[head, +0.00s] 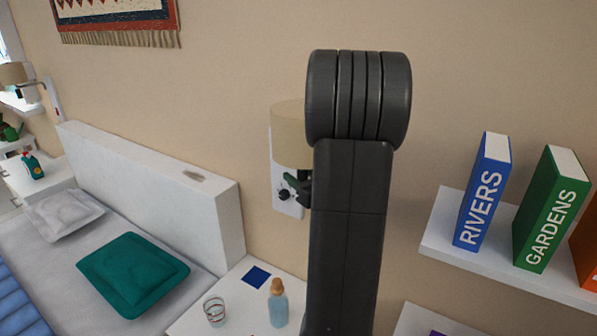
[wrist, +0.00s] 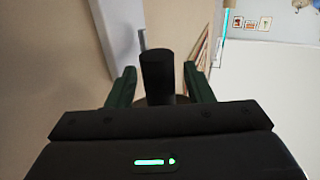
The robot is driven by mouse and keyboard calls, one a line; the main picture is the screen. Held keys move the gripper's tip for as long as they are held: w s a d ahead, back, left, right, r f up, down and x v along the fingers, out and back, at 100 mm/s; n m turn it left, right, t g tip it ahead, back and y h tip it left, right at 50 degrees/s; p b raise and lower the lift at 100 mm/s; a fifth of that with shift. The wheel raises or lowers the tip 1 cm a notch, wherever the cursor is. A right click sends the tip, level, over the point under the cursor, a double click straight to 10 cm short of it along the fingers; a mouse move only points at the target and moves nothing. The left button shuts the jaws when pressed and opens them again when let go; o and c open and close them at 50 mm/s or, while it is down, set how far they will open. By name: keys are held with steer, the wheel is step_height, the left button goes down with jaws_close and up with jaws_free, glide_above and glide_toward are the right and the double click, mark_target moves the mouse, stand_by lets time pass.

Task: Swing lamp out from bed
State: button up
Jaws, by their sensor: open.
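The wall lamp has a beige shade (head: 290,132) and a white wall plate (head: 283,205) beside the bed's headboard. My arm covers the right side of the shade. My gripper (head: 300,187) is just below the shade, in front of the plate, next to a dark round knob. In the wrist view my gripper (wrist: 160,70) is open, with one green finger on each side of a dark cylindrical part (wrist: 157,76) of the lamp. Gaps show beside this part, and I cannot tell whether either finger touches it. The lamp's arm is mostly hidden.
The bed's white headboard (head: 150,180) is left of the lamp. A bedside table below holds a glass (head: 214,311), a bottle (head: 278,303) and a blue square (head: 256,278). A shelf (head: 450,232) with books is at the right. Another lamp (head: 14,75) is far left.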

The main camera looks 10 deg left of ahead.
steer(key=shift+w+a, duration=0.35)
steer(key=shift+a, duration=0.05)
steer(key=shift+c, duration=0.2)
jaws_close()
